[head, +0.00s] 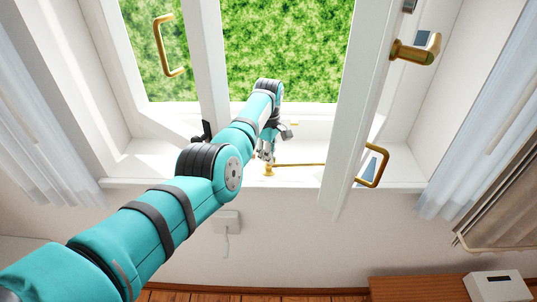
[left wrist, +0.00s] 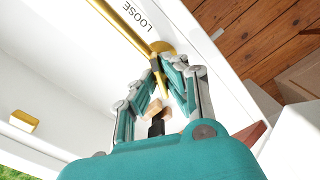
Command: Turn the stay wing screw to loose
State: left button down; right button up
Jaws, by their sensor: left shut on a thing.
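The brass window stay (head: 300,165) runs along the white window sill from its post to the open sash at the right. The stay wing screw (left wrist: 158,67) is a small brass piece by the round brass base at the stay's end in the left wrist view. My left gripper (head: 267,158) reaches down over the sill, and its fingers (left wrist: 164,76) are closed on the wing screw, partly hiding it. The word LOOSE (left wrist: 138,15) is printed on the sill beside the stay. My right gripper is in no view.
The right window sash (head: 355,100) stands open into the room, with brass handles (head: 409,51) near it. A white socket (head: 226,221) is on the wall below the sill. Curtains hang on both sides. A wooden cabinet (head: 400,289) with a white box (head: 497,287) stands at lower right.

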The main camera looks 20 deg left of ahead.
pick_arm(q)
jog(key=n, duration=0.5)
jog(key=shift+n, duration=0.3)
dwell(0.4)
jog(key=c, duration=1.4)
grip_release()
jog(key=shift+c, duration=0.2)
notch_tip(320, 180, up, 12)
